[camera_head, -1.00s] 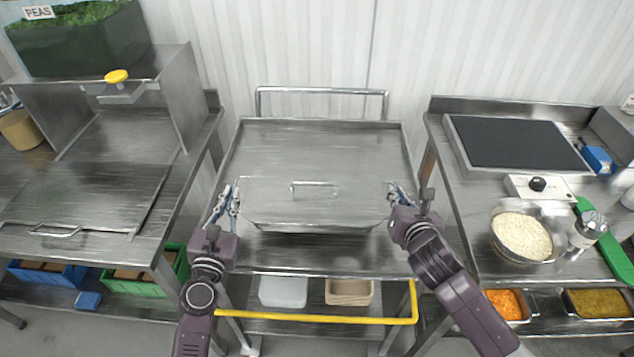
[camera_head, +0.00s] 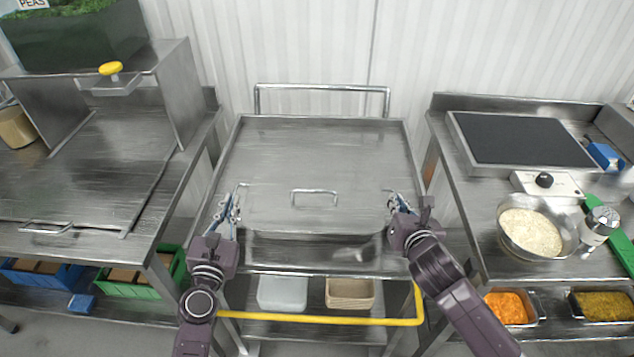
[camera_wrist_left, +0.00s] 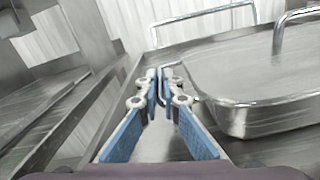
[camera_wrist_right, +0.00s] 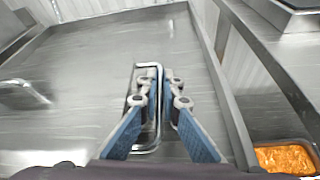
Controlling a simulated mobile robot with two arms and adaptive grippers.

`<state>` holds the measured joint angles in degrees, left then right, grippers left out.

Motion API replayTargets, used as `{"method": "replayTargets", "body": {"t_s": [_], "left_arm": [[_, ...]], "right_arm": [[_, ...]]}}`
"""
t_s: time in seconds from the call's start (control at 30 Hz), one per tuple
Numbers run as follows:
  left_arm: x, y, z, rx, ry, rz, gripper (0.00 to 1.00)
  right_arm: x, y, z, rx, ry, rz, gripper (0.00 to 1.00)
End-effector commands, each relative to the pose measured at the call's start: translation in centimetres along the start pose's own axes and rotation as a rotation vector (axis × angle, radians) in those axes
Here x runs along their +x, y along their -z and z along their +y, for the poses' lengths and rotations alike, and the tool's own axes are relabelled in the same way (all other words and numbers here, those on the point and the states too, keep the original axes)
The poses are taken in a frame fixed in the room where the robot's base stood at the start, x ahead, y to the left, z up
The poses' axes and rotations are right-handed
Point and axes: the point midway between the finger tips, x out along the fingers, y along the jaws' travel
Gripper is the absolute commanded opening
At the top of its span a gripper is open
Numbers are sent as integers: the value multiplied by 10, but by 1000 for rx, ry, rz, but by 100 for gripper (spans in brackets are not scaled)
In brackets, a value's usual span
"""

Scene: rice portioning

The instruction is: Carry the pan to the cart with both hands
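The steel pan (camera_head: 313,213) is over the top of the steel cart (camera_head: 313,133), with a lid whose bar handle (camera_head: 314,191) faces up. Whether the pan rests on the cart or hangs slightly above it is hard to tell. My left gripper (camera_head: 235,195) is at the pan's left side handle; in the left wrist view its fingers (camera_wrist_left: 163,80) are close together around that handle. My right gripper (camera_head: 393,200) is at the right side; in the right wrist view its fingers (camera_wrist_right: 160,80) close on the right handle loop (camera_wrist_right: 149,66).
A steel counter (camera_head: 70,180) stands left of the cart. On the right counter are a dark hot plate (camera_head: 520,138), a rice bowl (camera_head: 530,232) and a shaker (camera_head: 598,228). The cart has a yellow front bar (camera_head: 320,319) and a rear rail (camera_head: 322,87). Its top behind the pan is clear.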

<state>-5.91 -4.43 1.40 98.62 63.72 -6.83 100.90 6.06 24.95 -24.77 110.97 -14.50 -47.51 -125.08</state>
Motion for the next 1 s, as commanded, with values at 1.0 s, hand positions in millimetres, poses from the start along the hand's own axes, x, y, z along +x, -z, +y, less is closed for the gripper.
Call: {"method": "replayTargets", "body": {"t_s": [1.0], "left_arm": [[0, -29, 6, 0, 0, 0, 22]], "right_arm": [[-11, -27, 6, 0, 0, 0, 22]]}}
